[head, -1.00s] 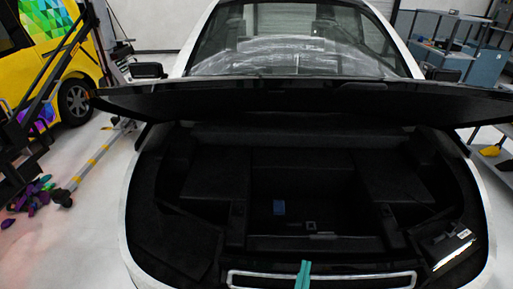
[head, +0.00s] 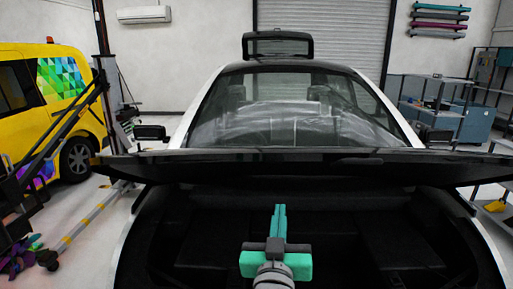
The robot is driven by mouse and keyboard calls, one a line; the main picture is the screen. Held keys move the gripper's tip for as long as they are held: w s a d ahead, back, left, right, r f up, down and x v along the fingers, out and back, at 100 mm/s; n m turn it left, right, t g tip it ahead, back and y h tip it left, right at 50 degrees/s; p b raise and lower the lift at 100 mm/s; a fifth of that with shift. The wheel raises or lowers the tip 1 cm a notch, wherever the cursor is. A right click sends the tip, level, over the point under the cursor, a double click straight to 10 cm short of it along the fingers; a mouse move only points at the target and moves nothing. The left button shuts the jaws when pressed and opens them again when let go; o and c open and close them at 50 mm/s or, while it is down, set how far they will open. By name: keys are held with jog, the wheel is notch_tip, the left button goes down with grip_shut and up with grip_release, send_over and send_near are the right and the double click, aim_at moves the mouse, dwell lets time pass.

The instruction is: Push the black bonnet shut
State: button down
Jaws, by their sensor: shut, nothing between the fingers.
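The black bonnet (head: 365,164) of the white car stands raised, seen nearly edge-on as a dark band across the picture below the windscreen. The dark front compartment (head: 375,240) under it is open. My gripper (head: 279,208) is teal and grey and reaches up from the bottom middle, in front of the compartment. Its two fingers are together, pointing at the bonnet, with nothing held. The fingertips appear a little below the bonnet's edge in the picture and look apart from it. My gripper hides part of the compartment.
A yellow van (head: 45,105) and a dark two-post lift stand at the left. A blue-grey cabinet (head: 480,125) and racks stand at the right.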

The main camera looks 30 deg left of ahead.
jog(key=s+a+r+n+y, duration=0.1)
jog(key=s+a+r, duration=0.15)
jog(key=r, duration=0.65)
jog(key=s+a+r+y, duration=0.1)
jog(key=s+r+y, duration=0.15)
jog(key=r, duration=0.55)
notch_tip(320, 180, up, 2)
send_over(256, 154)
jog(key=shift+r+h, duration=0.15)
jog(key=shift+h, duration=0.3)
jog(key=shift+s+d+f, duration=0.1)
jog(key=shift+s+f, duration=0.2)
jog(key=shift+f, duration=0.7)
jog(key=shift+s+d+f, duration=0.1)
jog(key=shift+s+f, duration=0.15)
jog(key=shift+f, duration=0.75)
